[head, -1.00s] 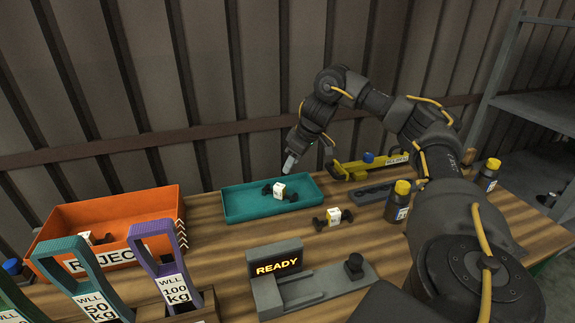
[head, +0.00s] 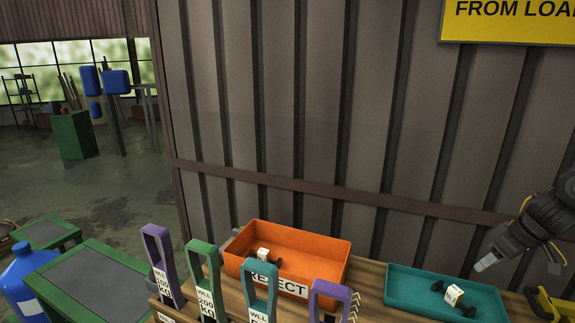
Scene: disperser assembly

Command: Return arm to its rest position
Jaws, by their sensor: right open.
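My right gripper (head: 518,265) comes in at the right edge of the head view. It is open and empty, raised above the back of the teal tray's right half. The teal tray (head: 405,297) stands on the bench at the lower right. A small black part with a white tagged middle (head: 454,295) lies in the teal tray, apart from the gripper. Most of my right arm is cut off by the right edge. My left gripper is out of view.
An orange reject bin (head: 320,245) with a similar part (head: 264,255) inside stands left of the tray. Tagged purple (head: 167,245), green (head: 207,257) and teal (head: 262,280) loops stand upright in front. A ribbed wall (head: 300,100) closes the back. A yellow object (head: 545,305) is at the right edge.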

